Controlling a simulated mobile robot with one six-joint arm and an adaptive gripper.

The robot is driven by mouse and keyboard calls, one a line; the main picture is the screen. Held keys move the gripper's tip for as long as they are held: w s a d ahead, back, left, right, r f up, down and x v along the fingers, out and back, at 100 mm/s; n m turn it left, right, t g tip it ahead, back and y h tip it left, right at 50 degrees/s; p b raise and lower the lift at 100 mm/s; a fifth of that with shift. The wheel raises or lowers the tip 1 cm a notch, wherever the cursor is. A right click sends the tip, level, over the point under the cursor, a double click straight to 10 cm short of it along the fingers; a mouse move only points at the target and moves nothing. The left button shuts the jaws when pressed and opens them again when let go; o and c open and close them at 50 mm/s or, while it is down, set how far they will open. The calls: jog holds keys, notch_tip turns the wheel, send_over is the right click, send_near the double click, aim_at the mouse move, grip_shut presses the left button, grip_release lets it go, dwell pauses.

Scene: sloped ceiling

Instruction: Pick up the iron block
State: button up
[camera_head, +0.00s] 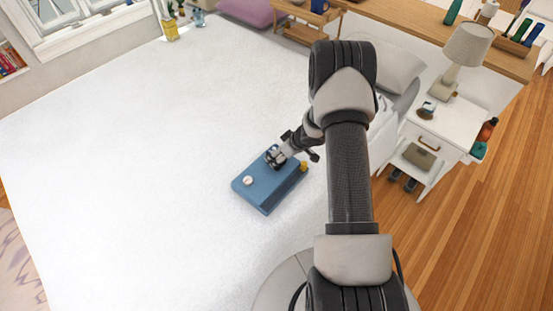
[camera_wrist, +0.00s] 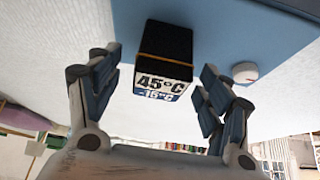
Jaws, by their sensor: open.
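A dark block (camera_wrist: 166,45) with a thin yellow band and a white label reading "45°C" and "15°C" is in the wrist view. It is the only block-like thing near my gripper; I cannot tell whether it is iron. It is at a blue box (camera_head: 266,196), which lies on a wide white surface. My gripper (camera_wrist: 160,72) is open, with one finger on each side of the block in the picture; contact is not visible. In the head view my gripper (camera_head: 277,157) is over the box's far part and hides most of what is under it.
A small white round thing (camera_head: 248,181) is on the box, also in the wrist view (camera_wrist: 245,72). A small yellow thing (camera_head: 304,167) is at the box's right end. A white nightstand (camera_head: 448,124) with a lamp (camera_head: 465,50) stands at right. The white surface is clear to the left.

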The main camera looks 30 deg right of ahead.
jog(key=b+x, duration=0.1)
jog(key=x, duration=0.3)
jog(key=shift+s, duration=0.1)
jog(key=shift+c, duration=0.2)
jog(key=c, duration=1.6)
jog(key=shift+r, duration=0.1)
grip_shut()
